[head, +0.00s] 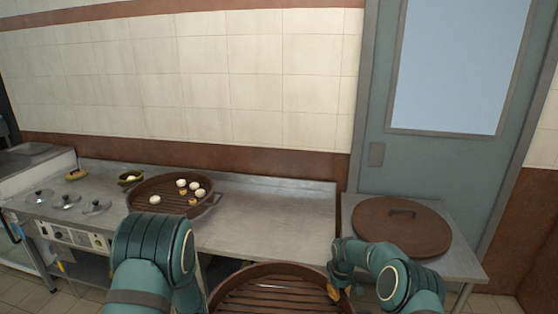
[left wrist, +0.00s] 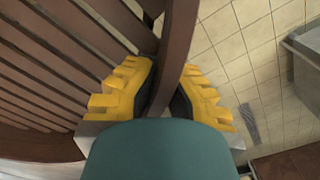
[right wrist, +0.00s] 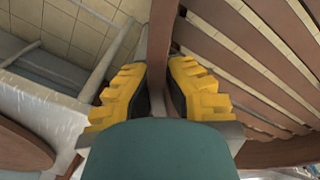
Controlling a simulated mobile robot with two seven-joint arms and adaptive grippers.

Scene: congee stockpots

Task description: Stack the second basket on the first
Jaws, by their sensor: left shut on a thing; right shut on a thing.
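A brown slatted basket (head: 272,292) is held in front of me at the bottom of the head view, empty as far as it shows. My right gripper (head: 338,284) is shut on its right rim; the right wrist view shows the yellow fingers (right wrist: 158,95) on either side of the rim. My left gripper (left wrist: 167,92) is shut on the rim at the other side; in the head view my left arm hides it. Another brown round basket (head: 150,188) sits on the steel counter at the left, holding several white buns and a few yellowish pieces.
The steel counter (head: 270,220) is bare to the right of the filled basket. A round brown lid (head: 402,226) with a dark handle lies on a side table at the right. Several small metal lids (head: 66,202) and a small bowl (head: 131,178) are at the left.

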